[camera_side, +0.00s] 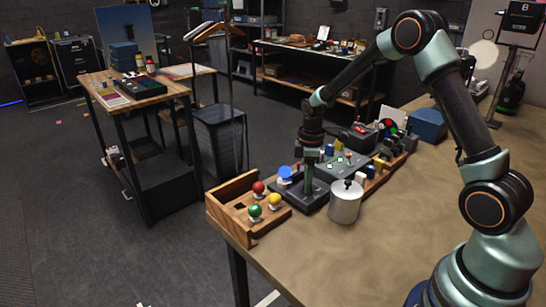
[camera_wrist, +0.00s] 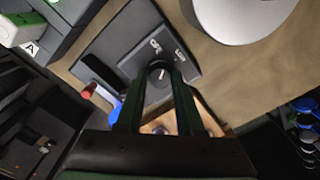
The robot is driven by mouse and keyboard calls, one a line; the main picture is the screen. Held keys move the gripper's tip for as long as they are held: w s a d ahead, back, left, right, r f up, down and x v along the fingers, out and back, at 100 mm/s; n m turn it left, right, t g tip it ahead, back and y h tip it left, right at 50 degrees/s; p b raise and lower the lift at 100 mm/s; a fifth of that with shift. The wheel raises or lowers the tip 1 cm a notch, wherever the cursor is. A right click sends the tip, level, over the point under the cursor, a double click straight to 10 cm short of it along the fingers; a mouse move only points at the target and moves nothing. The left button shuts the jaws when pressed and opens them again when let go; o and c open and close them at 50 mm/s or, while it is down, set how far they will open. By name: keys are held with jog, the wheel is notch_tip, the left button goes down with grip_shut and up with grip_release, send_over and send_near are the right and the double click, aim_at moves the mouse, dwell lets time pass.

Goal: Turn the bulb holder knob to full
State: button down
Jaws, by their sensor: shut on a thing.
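The knob (camera_wrist: 159,72) is a small dark round dial with a pale pointer line, on a dark grey panel (camera_wrist: 127,38) in the wrist view. Small white markings lie just beyond it, too small to read surely. My gripper (camera_wrist: 159,79) has one finger on each side of the knob and is shut on it. In the side view my gripper (camera_side: 308,184) points down onto the dark grey box (camera_side: 318,198), and the knob is hidden there. A blue disc (camera_side: 285,172) stands at the left of that box; it also shows in the wrist view (camera_wrist: 115,112).
A wooden tray (camera_side: 226,206) holds red (camera_side: 258,187), green (camera_side: 255,210) and yellow (camera_side: 275,200) balls at the table's left edge. More devices (camera_side: 385,130) stand behind. The front tabletop (camera_side: 390,230) is clear.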

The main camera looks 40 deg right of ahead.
jog(key=m, duration=0.4)
jog(key=shift+m, duration=0.3)
jog(key=m, duration=0.4)
jog(key=shift+r+m, duration=0.1)
jog(key=shift+m, duration=0.2)
jog(key=m, duration=0.4)
jog(key=shift+m, duration=0.3)
jog(key=m, duration=0.4)
jog(key=shift+m, duration=0.3)
jog(key=c, duration=0.5)
grip_release()
jog(key=shift+c, duration=0.2)
